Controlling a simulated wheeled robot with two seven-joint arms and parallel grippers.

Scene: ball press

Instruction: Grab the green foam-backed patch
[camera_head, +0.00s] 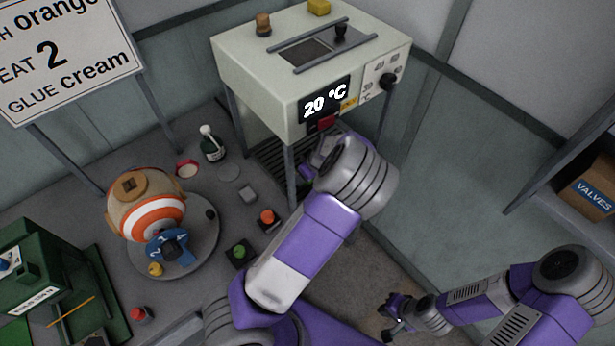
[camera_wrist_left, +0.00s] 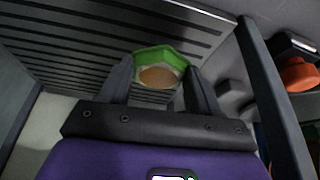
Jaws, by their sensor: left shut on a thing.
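A green, six-sided patch (camera_wrist_left: 152,54) with a tan round middle is between the two fingers of my left gripper (camera_wrist_left: 158,80) in the left wrist view. The fingers touch its sides, and the gripper is shut on it. In the head view my left arm reaches in under the front of the pale oven-like machine, and the arm and machine hide the patch there. My right gripper (camera_head: 395,317) is low at the right in the head view. It looks open and empty, away from the patch.
The pale machine (camera_head: 260,92) reads 20 °C and stands on legs over slatted bars (camera_wrist_left: 110,40). A striped ball (camera_head: 150,212) sits on a round plate at the left. Black bases with an orange knob (camera_head: 267,216) and a green piece (camera_head: 239,250) stand near my left arm.

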